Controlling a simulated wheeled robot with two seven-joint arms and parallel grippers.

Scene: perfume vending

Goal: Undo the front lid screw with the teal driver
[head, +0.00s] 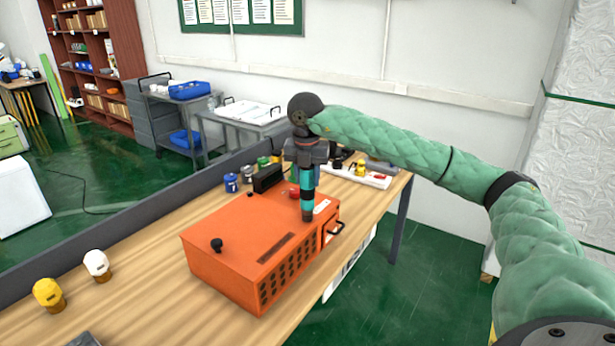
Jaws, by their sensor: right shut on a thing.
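An orange metal box (235,248) with a lid, a side grille and a black handle sits on the wooden table. A black knob-like screw (216,245) stands on the lid at its near left. My right gripper (306,166) is shut on the teal driver (307,190), which points down upright over the far right part of the lid. The driver's dark tip is close to the lid; I cannot tell whether it touches. A red part (294,192) shows just left of the driver. My left gripper is not in view.
Several small bottles, including a blue one (231,183), stand behind the box. A grey barrier (130,213) runs along the table's far edge.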

